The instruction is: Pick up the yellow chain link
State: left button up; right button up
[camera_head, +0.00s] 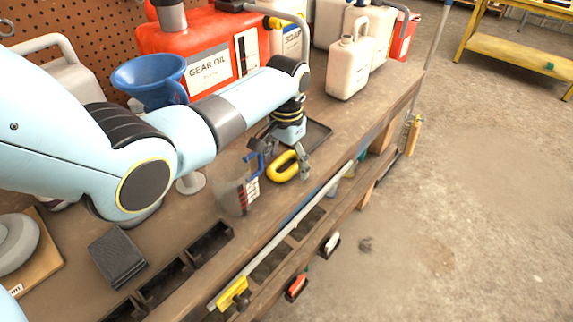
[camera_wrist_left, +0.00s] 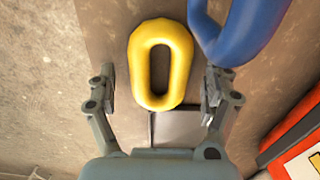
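The yellow chain link (camera_head: 271,171) is a thick oval ring lying on the workbench (camera_head: 205,207), close to its front edge. My left gripper (camera_head: 284,163) is above it, with fingers spread to either side of the ring. In the left wrist view, the link (camera_wrist_left: 181,62) lies ahead between the open fingertips of my left gripper (camera_wrist_left: 160,88), long axis pointing away from the palm. There is a visible gap on each side, and nothing is held. My right gripper is not in view.
A blue curved piece (camera_wrist_left: 240,38) lies close beside the link. A clear measuring cup (camera_head: 236,197) stands to its left and a dark tray (camera_head: 318,133) behind it. A red gear oil can (camera_head: 212,42), a blue funnel (camera_head: 150,78) and white jugs (camera_head: 347,72) stand farther back.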

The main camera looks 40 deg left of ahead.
pick_arm(q)
jog(key=c, duration=1.1)
jog(key=shift+c, duration=0.6)
jog(key=shift+w+r, duration=0.1)
jog(key=shift+r, duration=0.05)
